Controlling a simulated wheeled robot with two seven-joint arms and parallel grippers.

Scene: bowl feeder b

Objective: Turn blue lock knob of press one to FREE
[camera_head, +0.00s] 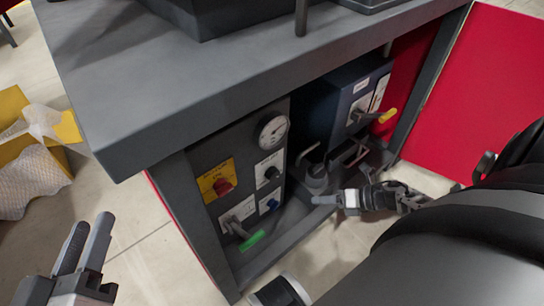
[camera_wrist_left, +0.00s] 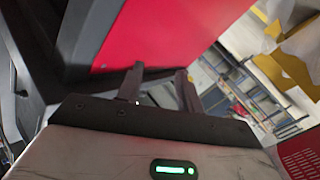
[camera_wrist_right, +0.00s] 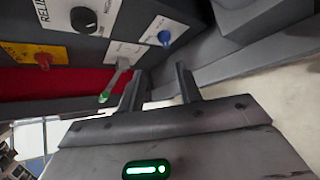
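The blue lock knob (camera_head: 272,203) sits on a small white plate low on the dark panel (camera_head: 204,156) under the bench. The knob also shows in the right wrist view (camera_wrist_right: 165,38), above and beyond the fingertips; its plate's lettering is too small to read. My right gripper (camera_head: 322,199) is open and empty, to the right of the knob and apart from it; its fingers also show in the right wrist view (camera_wrist_right: 160,70). My left gripper (camera_head: 92,222) is open and empty, low on the left, away from the panel; its fingers show in the left wrist view (camera_wrist_left: 159,70).
The panel also has a gauge (camera_head: 273,132), a black knob (camera_head: 272,173), a red knob (camera_head: 222,186) and a green-handled lever (camera_head: 252,240). A second box with a yellow-handled lever (camera_head: 388,115) stands right. The bench top (camera_head: 120,100) overhangs.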

